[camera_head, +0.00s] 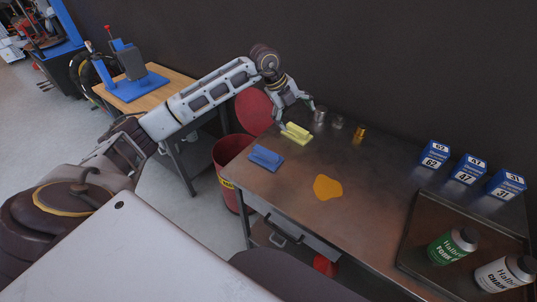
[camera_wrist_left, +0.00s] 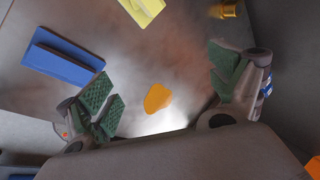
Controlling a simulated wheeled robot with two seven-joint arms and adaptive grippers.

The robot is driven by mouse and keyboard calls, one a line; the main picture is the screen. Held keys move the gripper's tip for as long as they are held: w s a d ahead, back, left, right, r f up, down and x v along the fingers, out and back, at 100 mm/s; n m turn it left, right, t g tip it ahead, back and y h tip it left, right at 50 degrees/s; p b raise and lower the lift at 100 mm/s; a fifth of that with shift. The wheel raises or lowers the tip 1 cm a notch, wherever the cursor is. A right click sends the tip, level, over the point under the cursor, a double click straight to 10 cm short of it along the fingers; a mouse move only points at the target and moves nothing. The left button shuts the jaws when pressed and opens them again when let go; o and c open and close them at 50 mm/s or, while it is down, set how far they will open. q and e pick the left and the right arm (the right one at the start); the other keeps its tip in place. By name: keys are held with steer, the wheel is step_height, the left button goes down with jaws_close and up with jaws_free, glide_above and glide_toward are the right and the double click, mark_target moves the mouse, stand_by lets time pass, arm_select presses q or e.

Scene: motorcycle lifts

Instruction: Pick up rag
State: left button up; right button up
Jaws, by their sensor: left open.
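A yellow flat piece (camera_head: 297,132) with a raised ridge lies on the metal workbench (camera_head: 270,190), near its back left. A similar blue piece (camera_head: 266,158) lies in front of it, near the left edge. The right gripper is out of view.
An orange flat patch (camera_head: 328,188) lies mid-bench. Blue boxes (camera_head: 468,169) and a tray (camera_head: 409,255) with bottles are right. A red bin (camera_head: 229,170) stands left of the bench.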

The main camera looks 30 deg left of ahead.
mark_target(266, 151)
arm_select(q)
steer(key=s+a+f+n+g+y, duration=0.2)
steer(key=s+a+n+g+y, duration=0.1)
steer(key=s+a+n, duration=0.3)
steer(key=shift+s+a+f+g+y, duration=0.25)
steer(key=shift+s+a+g+y, duration=0.2)
steer(key=shift+s+a, duration=0.2)
steer(key=shift+f, duration=0.15)
step_height(266, 151, down, 8)
steer(key=shift+r, duration=0.25)
steer(key=shift+f+p, duration=0.3)
steer(key=shift+f, duration=0.15)
steer(key=shift+f, duration=0.1)
